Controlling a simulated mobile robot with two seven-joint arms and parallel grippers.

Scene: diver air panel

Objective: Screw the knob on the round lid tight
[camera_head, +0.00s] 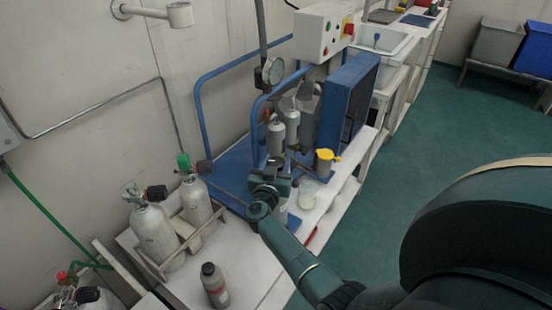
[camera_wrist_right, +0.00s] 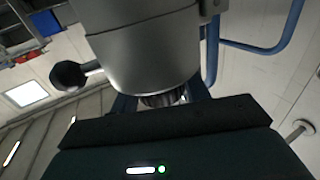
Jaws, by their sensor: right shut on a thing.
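My right gripper (camera_head: 274,178) is at the front of the blue-framed panel, beside its grey cylinders. In the right wrist view a large grey cylindrical housing (camera_wrist_right: 145,45) fills the upper middle. A small dark ridged knob (camera_wrist_right: 163,99) shows under it, just beyond the black edge of my gripper. The right gripper is shut on what looks like this knob; the fingertips are mostly hidden. A black ball on a short lever (camera_wrist_right: 67,75) sticks out left of the housing. I cannot make out the round lid clearly or tell how tight the knob is. My left gripper is not in view.
A yellow-topped container (camera_head: 325,160) and a clear jar (camera_head: 307,194) stand right of the gripper. Grey gas cylinders (camera_head: 157,235) stand in a rack at left, with a dark-capped bottle (camera_head: 214,284) in front. Blue rails (camera_head: 198,105) and a gauge (camera_head: 273,71) are behind.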

